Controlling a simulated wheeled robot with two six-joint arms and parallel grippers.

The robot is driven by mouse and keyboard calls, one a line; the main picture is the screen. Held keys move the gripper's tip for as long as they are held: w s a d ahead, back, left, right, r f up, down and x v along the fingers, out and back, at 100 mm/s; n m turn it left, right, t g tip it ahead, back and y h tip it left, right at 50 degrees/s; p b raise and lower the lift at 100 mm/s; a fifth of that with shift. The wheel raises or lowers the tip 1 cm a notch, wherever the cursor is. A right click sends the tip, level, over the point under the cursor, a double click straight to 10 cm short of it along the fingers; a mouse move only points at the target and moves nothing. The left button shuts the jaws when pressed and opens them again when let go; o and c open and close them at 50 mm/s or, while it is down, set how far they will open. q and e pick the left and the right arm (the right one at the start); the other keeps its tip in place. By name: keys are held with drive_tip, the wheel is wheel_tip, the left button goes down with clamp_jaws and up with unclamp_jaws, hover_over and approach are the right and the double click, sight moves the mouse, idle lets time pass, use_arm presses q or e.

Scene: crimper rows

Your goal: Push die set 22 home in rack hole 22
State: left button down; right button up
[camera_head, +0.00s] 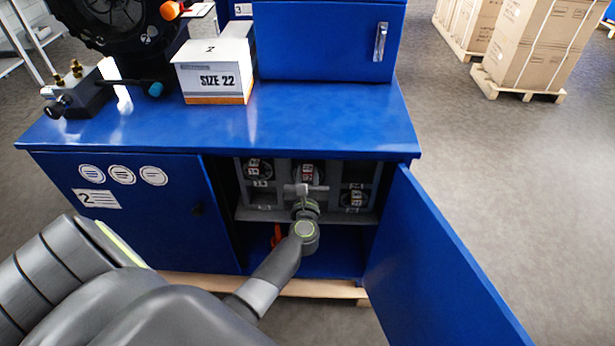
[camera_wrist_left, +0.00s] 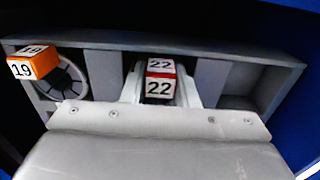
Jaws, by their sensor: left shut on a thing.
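Die set 22 (camera_wrist_left: 159,84), with a red-edged white number block, is in the middle of the left wrist view. It also shows in the head view (camera_head: 307,172), at the upper middle of the rack (camera_head: 285,215) inside the cabinet. My left gripper (camera_head: 306,188) reaches into the cabinet and is shut on die set 22, with a finger on each side of its block in the left wrist view (camera_wrist_left: 160,100). Rack hole 22 is hidden behind the set and gripper. I cannot tell how deep the set sits. My right gripper is not in view.
Die set 19 (camera_wrist_left: 36,65), with an orange block, sits in the rack to the left. Another die set (camera_head: 354,198) sits at the right. The open blue door (camera_head: 435,270) stands right of my arm. A SIZE 22 box (camera_head: 215,82) stands on the blue top.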

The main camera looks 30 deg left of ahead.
use_arm(q)
drive_tip(key=shift+w+a+r, duration=0.25)
drive_tip(key=shift+w+a, duration=0.15)
drive_tip(key=shift+w, duration=0.35)
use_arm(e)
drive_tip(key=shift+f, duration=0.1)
use_arm(q)
drive_tip(key=c, duration=1)
unclamp_jaws()
drive_tip(key=shift+s, duration=0.1)
drive_tip(key=shift+c, duration=0.2)
drive_tip(key=shift+s+f, duration=0.1)
drive_tip(key=shift+f, duration=0.3)
drive_tip(key=shift+r, duration=0.1)
drive_tip(key=b+v, duration=0.1)
drive_tip(key=v, duration=1.1)
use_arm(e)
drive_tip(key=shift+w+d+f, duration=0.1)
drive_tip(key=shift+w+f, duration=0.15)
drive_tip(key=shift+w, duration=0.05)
use_arm(q)
drive_tip(key=shift+d+r, duration=0.1)
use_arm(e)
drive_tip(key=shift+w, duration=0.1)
